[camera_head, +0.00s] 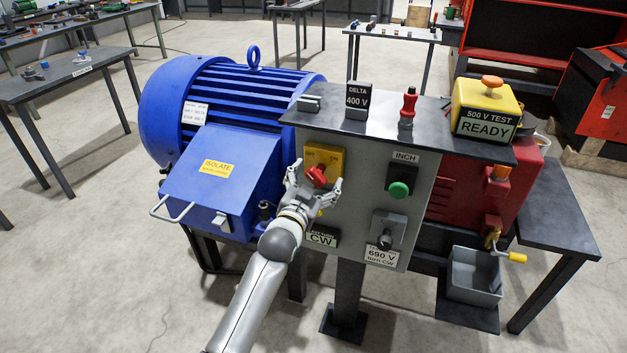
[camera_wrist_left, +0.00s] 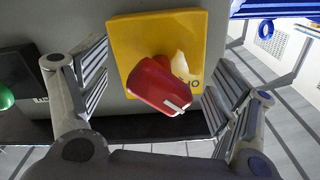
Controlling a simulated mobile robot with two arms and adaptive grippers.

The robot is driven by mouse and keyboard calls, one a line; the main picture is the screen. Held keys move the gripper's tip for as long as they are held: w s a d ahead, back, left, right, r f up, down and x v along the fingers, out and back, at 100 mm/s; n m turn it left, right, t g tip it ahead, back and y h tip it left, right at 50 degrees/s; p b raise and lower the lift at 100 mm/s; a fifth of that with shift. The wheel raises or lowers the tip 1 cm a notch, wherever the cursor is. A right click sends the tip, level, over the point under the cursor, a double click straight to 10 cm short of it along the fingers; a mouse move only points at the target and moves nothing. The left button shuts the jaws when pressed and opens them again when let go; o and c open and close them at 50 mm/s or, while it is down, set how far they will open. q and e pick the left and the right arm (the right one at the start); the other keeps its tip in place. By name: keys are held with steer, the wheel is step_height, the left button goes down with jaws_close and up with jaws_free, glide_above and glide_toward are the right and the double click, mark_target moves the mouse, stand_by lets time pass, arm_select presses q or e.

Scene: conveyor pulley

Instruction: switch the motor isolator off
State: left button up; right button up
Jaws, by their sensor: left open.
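The motor isolator is a red rotary knob (camera_head: 316,175) on a yellow plate (camera_head: 325,154), at the upper left of the grey control panel (camera_head: 355,165). My left gripper (camera_head: 314,183) is open in front of it, with a finger on each side of the knob. In the left wrist view the red knob (camera_wrist_left: 158,86) lies between the spread fingers, with visible gaps to both. The knob's white mark points to the lower right, near partly hidden lettering on the yellow plate (camera_wrist_left: 130,40). My right gripper is not in view.
A green INCH button (camera_head: 399,189) and a dark rotary switch (camera_head: 385,240) are on the same panel. A shelf (camera_head: 390,117) above carries a red-handled tool (camera_head: 408,107) and a yellow READY box (camera_head: 486,108). The blue motor (camera_head: 225,120) stands to the left.

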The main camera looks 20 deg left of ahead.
mark_target(314, 180)
arm_select(q)
steer(key=shift+o, duration=0.9)
steer(key=shift+r, duration=0.1)
steer(key=shift+s+r+p, duration=0.15)
steer(key=shift+s+p, duration=0.35)
steer(key=shift+p, duration=0.05)
steer(key=s+p, duration=0.2)
steer(key=s, duration=0.1)
steer(key=shift+s+a, duration=0.1)
steer(key=shift+s, duration=0.15)
steer(key=shift+s+p, duration=0.65)
steer(key=shift+s, duration=0.65)
